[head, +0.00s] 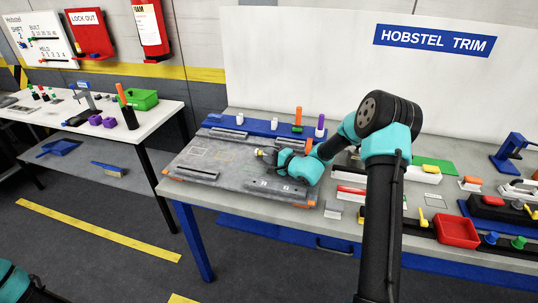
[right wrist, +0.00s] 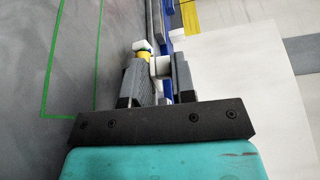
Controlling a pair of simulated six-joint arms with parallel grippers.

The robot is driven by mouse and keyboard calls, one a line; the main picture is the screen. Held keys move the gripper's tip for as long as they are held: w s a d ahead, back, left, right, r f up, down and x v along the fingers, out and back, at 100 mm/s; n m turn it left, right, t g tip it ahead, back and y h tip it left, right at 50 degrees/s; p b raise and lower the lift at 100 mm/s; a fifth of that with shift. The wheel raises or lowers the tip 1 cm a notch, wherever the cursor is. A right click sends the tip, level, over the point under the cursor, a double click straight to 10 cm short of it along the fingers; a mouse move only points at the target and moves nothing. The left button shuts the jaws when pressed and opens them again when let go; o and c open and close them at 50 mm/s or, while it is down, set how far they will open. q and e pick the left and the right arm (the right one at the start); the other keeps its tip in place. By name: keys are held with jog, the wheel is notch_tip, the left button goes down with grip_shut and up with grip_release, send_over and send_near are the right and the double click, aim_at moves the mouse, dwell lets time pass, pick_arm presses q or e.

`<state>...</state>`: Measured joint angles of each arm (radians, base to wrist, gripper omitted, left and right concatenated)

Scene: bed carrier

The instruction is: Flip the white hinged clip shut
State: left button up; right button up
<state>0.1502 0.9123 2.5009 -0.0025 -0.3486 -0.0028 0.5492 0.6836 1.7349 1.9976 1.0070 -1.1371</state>
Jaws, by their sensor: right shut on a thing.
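My right gripper (head: 268,156) reaches left over the grey fixture board (head: 205,157) on the near table. In the right wrist view its two dark fingers (right wrist: 160,82) close around a small white part (right wrist: 160,66), which looks like the white hinged clip. A yellow piece (right wrist: 145,56) with a white end shows just beyond the fingertips. In the head view only a small white and yellow tip (head: 259,152) shows there; the fingers hide the rest. I cannot tell the clip's hinge angle. My left gripper is out of view.
A blue rail (head: 262,127) with upright orange and purple pieces (head: 298,116) stands behind the board. A red tray (head: 457,231) and several small parts lie at right. Another white table (head: 155,107) stands at left.

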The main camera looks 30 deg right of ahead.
jog(key=shift+r, duration=0.15)
jog(key=o, duration=0.7)
jog(key=shift+o, duration=0.4)
jog(key=shift+f, duration=0.2)
jog(key=shift+r, duration=0.15)
